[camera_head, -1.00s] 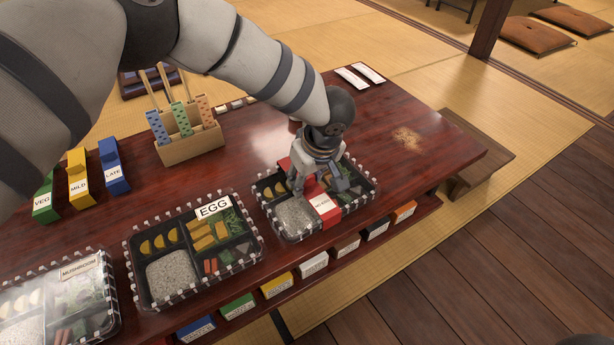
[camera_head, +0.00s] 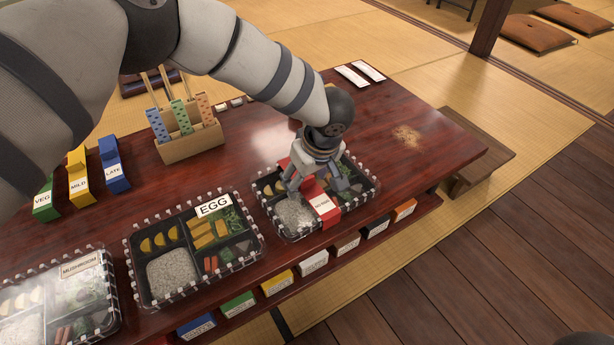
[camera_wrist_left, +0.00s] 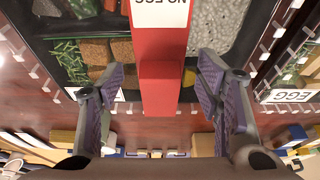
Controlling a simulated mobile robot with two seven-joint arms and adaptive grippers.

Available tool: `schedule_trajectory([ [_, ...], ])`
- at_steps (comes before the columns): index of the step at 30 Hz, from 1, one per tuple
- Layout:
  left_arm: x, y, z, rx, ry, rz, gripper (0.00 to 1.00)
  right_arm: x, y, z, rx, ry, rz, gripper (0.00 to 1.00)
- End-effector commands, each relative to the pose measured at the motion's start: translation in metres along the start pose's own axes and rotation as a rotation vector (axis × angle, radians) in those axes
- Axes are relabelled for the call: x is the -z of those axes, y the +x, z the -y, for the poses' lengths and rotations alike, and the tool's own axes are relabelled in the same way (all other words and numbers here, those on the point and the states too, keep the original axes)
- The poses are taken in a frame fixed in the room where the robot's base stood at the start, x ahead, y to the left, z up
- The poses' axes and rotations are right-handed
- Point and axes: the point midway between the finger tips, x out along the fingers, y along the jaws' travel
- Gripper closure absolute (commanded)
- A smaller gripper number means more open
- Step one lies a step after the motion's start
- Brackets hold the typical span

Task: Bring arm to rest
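My left gripper (camera_head: 318,186) is over the right-hand bento box (camera_head: 284,236). A red band (camera_head: 321,204) with a white label lies across that box. In the left wrist view the label reads NO EGG upside down, and the red band (camera_wrist_left: 160,85) runs between my two spread fingers (camera_wrist_left: 158,85). The fingers stand apart from the band on both sides, so the gripper is open and empty. Part of the box is hidden behind the gripper. My right gripper is not in view.
An EGG-labelled box (camera_head: 172,277) and a MUSHROOM box (camera_head: 60,310) stand to the left. A wooden holder (camera_head: 192,146) and coloured VEG, MILD and LATE blocks (camera_head: 78,180) are behind.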

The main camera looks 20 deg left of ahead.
Motion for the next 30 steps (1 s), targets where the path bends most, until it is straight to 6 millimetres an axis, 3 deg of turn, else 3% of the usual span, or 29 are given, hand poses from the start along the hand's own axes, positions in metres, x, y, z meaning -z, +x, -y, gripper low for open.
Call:
schedule_trajectory([
  [4,0.0,0.0,0.0,0.0,0.0,0.0,0.41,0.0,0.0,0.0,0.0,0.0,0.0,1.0],
  [8,0.0,0.0,0.0,0.0,0.0,0.0,0.18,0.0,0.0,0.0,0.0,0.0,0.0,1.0],
  [19,0.001,-0.002,0.0,0.0,0.0,0.0,0.18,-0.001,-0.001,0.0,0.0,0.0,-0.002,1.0],
  [30,0.009,-0.03,0.0,-0.002,-0.001,-0.001,0.18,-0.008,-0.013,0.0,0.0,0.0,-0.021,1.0],
])
